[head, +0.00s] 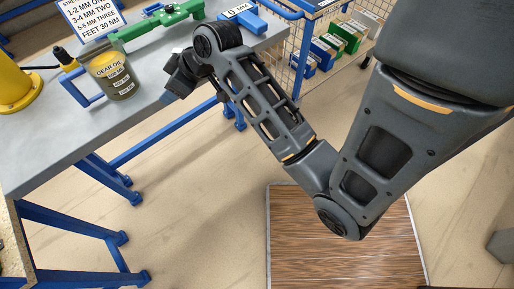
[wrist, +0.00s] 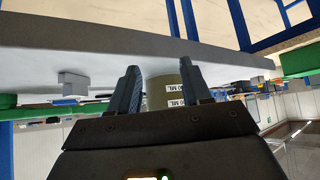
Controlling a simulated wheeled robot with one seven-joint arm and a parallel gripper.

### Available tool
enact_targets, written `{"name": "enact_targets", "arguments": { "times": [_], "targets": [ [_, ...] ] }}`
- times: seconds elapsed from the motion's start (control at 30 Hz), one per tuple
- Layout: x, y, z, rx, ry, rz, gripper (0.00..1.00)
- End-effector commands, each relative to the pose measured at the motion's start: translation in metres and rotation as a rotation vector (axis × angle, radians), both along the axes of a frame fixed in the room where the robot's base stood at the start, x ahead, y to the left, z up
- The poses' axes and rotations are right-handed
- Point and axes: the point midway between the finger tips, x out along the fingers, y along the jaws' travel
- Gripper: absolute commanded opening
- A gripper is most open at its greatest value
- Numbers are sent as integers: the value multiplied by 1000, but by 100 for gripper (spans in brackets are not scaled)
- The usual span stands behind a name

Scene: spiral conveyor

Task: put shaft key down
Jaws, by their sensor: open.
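My gripper (head: 172,92) is over the front part of the grey workbench (head: 150,110) in the head view, to the right of the gear oil tin. In the wrist view, which is upside down, its two fingers (wrist: 160,76) stand apart. I see nothing held between them; the tin (wrist: 165,92) shows in the gap, farther off. A small grey block (wrist: 72,79) rests on the bench to the left in the wrist view. I cannot tell whether it is the shaft key. No shaft key can be made out in the head view, where my arm hides part of the bench.
The gear oil tin (head: 113,76) stands near a blue frame (head: 80,90) and a yellow object (head: 18,88). A green tool (head: 155,27), a sign (head: 92,18) and a blue block labelled 0 MM (head: 243,18) lie farther back. A wire-sided shelf (head: 325,45) stands beyond the bench.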

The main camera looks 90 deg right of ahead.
Motion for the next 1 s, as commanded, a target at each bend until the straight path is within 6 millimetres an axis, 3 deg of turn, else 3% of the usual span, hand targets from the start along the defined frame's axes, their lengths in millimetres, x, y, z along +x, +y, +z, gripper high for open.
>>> {"name": "enact_targets", "arguments": {
  "times": [0.03, 0.2, 0.43, 0.7, 0.9, 1.0],
  "targets": [
    [-4, 25, -11, 1, -11, -2, 48],
    [-24, 86, -28, -30, -80, -31, 48],
    [-73, 154, -23, -75, -196, -20, 48],
    [-145, 210, 22, -101, -368, 75, 48],
    [-187, 232, 66, -86, -490, 173, 48],
    [-198, 238, 82, -74, -532, 206, 48]
  ]
}}
